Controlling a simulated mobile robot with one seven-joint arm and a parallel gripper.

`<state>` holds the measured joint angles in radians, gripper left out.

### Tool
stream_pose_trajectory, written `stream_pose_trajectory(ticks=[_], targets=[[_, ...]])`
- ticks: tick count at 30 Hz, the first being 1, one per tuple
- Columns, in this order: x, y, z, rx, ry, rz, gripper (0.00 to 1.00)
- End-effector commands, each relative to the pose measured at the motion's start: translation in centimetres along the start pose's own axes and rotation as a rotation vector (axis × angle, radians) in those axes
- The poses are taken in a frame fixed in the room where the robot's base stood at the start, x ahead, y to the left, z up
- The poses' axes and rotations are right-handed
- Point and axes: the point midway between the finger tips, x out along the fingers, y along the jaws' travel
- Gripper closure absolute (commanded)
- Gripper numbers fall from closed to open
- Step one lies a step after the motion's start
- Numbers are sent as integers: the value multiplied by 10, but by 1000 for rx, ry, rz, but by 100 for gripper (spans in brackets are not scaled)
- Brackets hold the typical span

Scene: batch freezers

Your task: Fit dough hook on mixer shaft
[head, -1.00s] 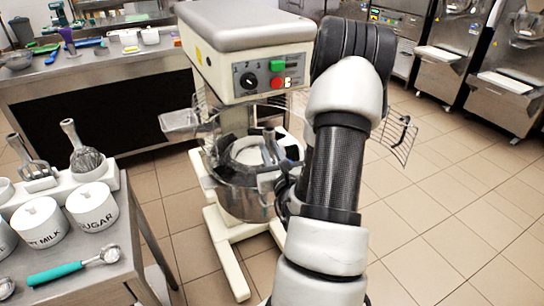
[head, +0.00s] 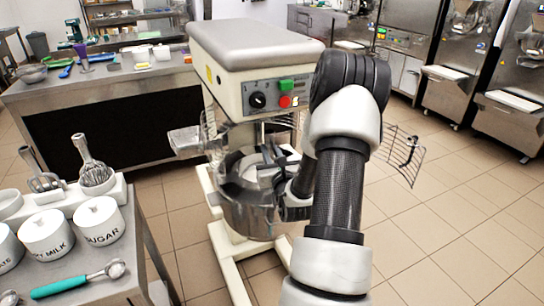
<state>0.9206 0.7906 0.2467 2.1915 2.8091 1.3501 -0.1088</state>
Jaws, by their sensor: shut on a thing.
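The cream floor mixer (head: 232,100) stands in the middle of the head view, with a grey top cover and a control panel. Its steel bowl (head: 246,215) sits below the mixer head. My gripper (head: 274,166) is over the bowl, under the mixer head, partly hidden by my own arm. It is shut on a grey metal piece, seemingly the dough hook (head: 268,147), whose upper end stands up above the bowl rim. Its lower part is hidden. The mixer shaft is hidden under the head, so I cannot tell whether the hook touches it.
A steel table (head: 90,270) at the lower left holds a whisk (head: 97,176), a flat beater (head: 44,182), a sugar pot (head: 100,222) and a teal-handled scoop (head: 75,283). A wire guard (head: 402,155) juts out right of my arm. The tiled floor at right is clear.

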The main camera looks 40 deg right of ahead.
Motion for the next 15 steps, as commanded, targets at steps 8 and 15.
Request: stream_pose_trajectory(ticks=[8, 15], targets=[[26, 0, 0, 0, -3, 1, 100], [48, 0, 0, 0, -3, 2, 100]])
